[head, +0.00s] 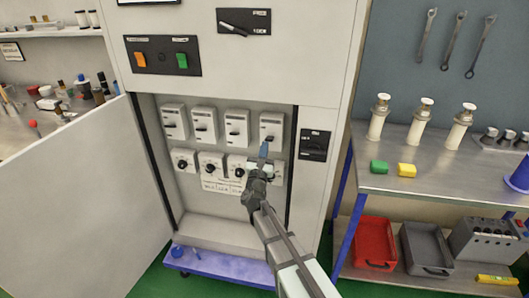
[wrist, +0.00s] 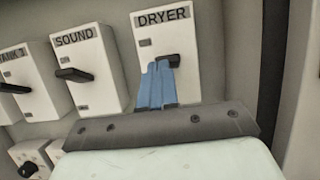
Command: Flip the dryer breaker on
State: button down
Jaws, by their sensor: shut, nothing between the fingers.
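The dryer breaker (head: 271,127) is the rightmost white box in the upper row inside the open cabinet. In the wrist view its DRYER label (wrist: 163,16) is readable. Its black lever (wrist: 174,60) sticks out at mid-face, partly hidden behind my fingertips. My gripper (head: 265,148) is shut and empty, with its blue fingers (wrist: 159,68) pointing up at the breaker. The fingertips overlap the lever's left part and lower edge in the wrist view; I cannot tell whether they touch it.
The SOUND breaker (wrist: 86,65) stands just left, its lever sticking out, with more breakers beyond. A row of boxes with round knobs (head: 211,164) is below. The open cabinet door (head: 85,190) is at left. A steel workbench (head: 450,178) stands at right.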

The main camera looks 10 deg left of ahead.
jog(key=shift+r, duration=0.15)
jog(key=v, duration=1)
jog(key=shift+f, duration=0.4)
jog(key=shift+w, duration=0.1)
